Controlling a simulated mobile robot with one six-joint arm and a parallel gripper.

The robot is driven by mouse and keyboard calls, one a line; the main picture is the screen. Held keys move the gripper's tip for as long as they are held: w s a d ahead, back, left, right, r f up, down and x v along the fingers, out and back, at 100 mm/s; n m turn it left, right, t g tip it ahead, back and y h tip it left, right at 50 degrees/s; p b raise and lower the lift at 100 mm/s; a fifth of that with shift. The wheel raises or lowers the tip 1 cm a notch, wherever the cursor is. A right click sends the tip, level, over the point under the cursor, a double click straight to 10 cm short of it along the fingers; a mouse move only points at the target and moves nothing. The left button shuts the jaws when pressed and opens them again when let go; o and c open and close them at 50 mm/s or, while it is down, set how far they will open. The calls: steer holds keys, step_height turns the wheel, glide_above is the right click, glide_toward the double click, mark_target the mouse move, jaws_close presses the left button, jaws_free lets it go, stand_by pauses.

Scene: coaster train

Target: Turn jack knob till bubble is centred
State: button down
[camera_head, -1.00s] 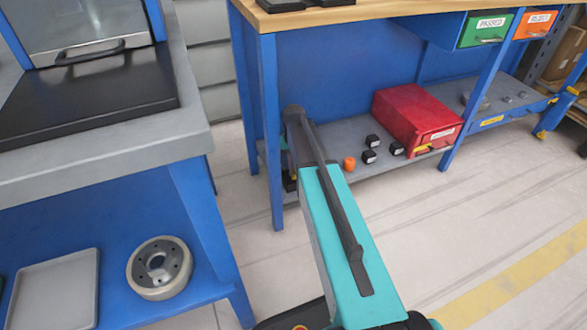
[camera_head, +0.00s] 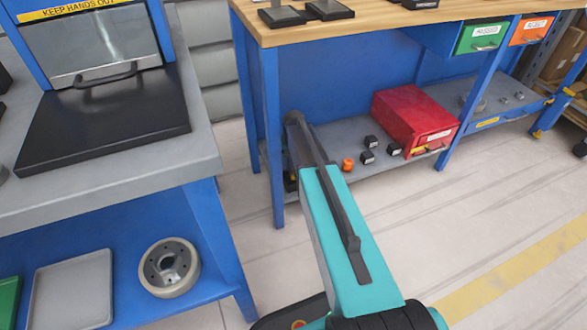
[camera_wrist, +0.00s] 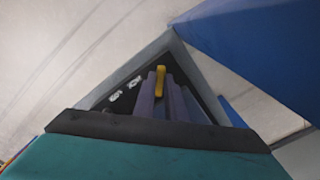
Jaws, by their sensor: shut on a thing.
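My gripper (camera_wrist: 165,100) shows in the wrist view as two grey-purple fingers. They are shut on a narrow yellow piece (camera_wrist: 160,80), which looks like the jack knob. Most of it is hidden between the fingers. A dark surface with small white lettering (camera_wrist: 125,91) lies just behind them; I cannot read the lettering. No bubble or level vial can be made out in either view.
A blue panel (camera_wrist: 250,45) fills the wrist view's upper right. In the head view, the bench's lower shelf (camera_head: 330,138) holds a red box (camera_head: 415,120), black blocks and an orange piece (camera_head: 347,165). A grey-topped blue table (camera_head: 110,205) stands left. Open floor (camera_head: 470,220) lies right.

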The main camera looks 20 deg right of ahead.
steer(key=c, duration=1.8)
jaws_free()
steer(key=shift+r, duration=0.1)
step_height(320, 180, up, 14)
steer(key=p, duration=0.4)
steer(key=shift+f, duration=0.2)
